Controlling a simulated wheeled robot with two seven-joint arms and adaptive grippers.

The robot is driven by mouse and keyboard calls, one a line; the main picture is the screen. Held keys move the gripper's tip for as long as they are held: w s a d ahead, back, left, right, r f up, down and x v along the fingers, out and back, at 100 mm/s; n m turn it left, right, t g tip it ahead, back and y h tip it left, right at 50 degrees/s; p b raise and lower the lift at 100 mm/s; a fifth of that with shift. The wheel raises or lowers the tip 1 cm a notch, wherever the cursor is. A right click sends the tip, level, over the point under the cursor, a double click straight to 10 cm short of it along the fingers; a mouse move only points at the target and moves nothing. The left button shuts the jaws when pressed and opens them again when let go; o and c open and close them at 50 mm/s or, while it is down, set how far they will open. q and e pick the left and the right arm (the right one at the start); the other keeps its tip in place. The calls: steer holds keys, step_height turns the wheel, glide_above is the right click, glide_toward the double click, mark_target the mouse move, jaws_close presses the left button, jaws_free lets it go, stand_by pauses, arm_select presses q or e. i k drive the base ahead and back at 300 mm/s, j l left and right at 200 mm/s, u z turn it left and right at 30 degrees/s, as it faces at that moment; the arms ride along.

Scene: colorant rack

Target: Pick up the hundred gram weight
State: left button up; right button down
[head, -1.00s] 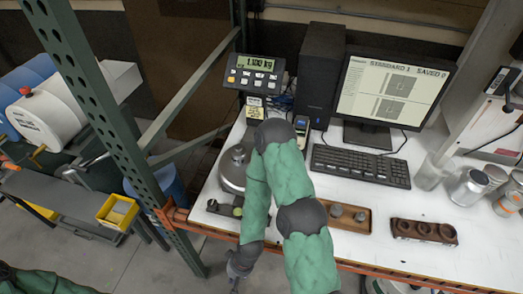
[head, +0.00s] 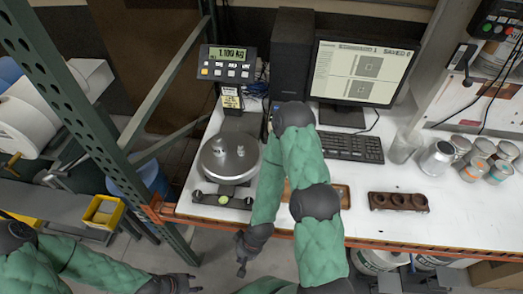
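Two small metal weights stand on the round pan of the scale (head: 231,167): a left one (head: 219,147) and a smaller-looking right one (head: 240,151). The display (head: 227,55) reads about 1.100 kg. I cannot read any marking, so which is the hundred gram weight is not certain. My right gripper (head: 242,258) hangs in front of the bench edge, below and apart from the scale; its finger opening is unclear. My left gripper (head: 188,284) is low at the bottom of the view, away from the bench, with fingers apart and empty.
My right arm crosses the bench and hides most of a wooden tray (head: 342,195). A dark block with round hollows (head: 398,202) sits to its right. A keyboard (head: 350,146), monitor (head: 361,73) and several cans stand behind. A green rack post (head: 75,110) rises left of the scale.

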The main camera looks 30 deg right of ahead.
mark_target(241, 150)
steer(key=z, duration=0.75)
steer(key=k+l, duration=0.05)
